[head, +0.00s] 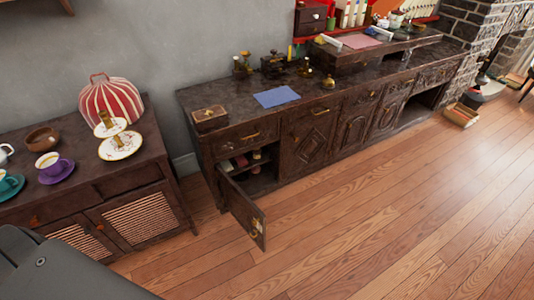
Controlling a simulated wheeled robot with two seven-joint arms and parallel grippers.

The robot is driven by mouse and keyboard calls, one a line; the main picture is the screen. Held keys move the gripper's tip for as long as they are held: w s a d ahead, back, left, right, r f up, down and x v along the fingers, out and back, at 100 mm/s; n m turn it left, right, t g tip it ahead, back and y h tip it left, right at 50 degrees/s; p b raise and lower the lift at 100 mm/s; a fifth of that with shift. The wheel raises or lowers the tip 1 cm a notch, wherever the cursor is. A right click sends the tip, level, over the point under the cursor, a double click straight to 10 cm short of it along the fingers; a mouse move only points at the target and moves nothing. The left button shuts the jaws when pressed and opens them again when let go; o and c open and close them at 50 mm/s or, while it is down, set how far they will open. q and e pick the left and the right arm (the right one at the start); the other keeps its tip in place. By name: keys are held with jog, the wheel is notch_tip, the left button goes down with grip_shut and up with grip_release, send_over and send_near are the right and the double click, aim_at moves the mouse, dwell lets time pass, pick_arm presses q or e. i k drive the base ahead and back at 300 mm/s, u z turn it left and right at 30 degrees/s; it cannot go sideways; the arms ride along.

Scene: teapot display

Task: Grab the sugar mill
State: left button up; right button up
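Several small dark and brass items stand on the long dark sideboard (225,92). A brass-topped piece (242,66) is at the left, a dark boxy mill-like piece (272,64) is beside it, another small dark piece (305,68) is to the right, and a small brass piece (328,82) is nearer the front edge. They are too small to tell for sure which is the sugar mill. Neither of my grippers is in view.
A lower cabinet door (243,212) hangs open over the floor. A blue cloth (276,97) and a wooden box (210,118) lie on the sideboard. A left cabinet (82,197) bears a striped cosy (110,98), cups and plates. The wooden floor (390,220) is clear.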

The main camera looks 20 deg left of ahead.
aim_at(256, 152)
jog(key=z, duration=0.6)
jog(key=i, duration=0.95)
jog(key=z, duration=0.45)
jog(key=i, duration=0.95)
jog(key=u, duration=0.9)
jog(key=i, duration=0.8)
jog(key=u, duration=1)
jog(key=i, duration=0.2)
jog(key=u, duration=0.15)
